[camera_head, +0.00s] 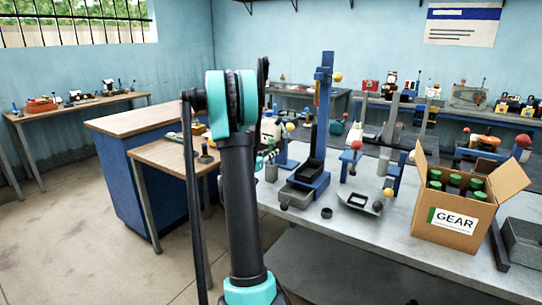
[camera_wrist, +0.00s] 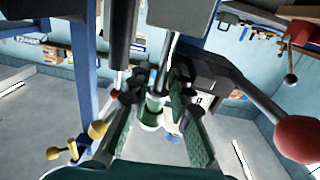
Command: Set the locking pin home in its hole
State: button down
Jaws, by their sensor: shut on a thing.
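My gripper (camera_wrist: 158,100) is shut on a small green piece (camera_wrist: 152,112), seen between the dark finger pads in the wrist view; a grey rod (camera_wrist: 168,62) shows just above it. I cannot tell for sure whether the green piece is the locking pin. No pin hole can be made out. In the head view my gripper (camera_head: 266,158) is mostly hidden behind my arm, near the left end of the grey workbench. A blue column stand (camera_head: 325,110) with a yellow ball (camera_head: 337,76) stands close to its right. The blue post (camera_wrist: 83,85) also shows in the wrist view.
A red ball-ended lever (camera_wrist: 298,138) and yellow knobs (camera_wrist: 97,130) stick out near my gripper. A wooden side table (camera_head: 165,155) is at left. The bench front is clear.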

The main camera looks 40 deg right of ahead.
jog(key=shift+r, duration=0.55)
jog(key=shift+f, duration=1.05)
dwell(0.9)
jog(key=c, duration=1.3)
grip_release()
jog(key=shift+a, duration=0.1)
jog(key=v, duration=1.1)
jog(key=shift+s+a, duration=0.25)
jog(key=shift+a, duration=0.05)
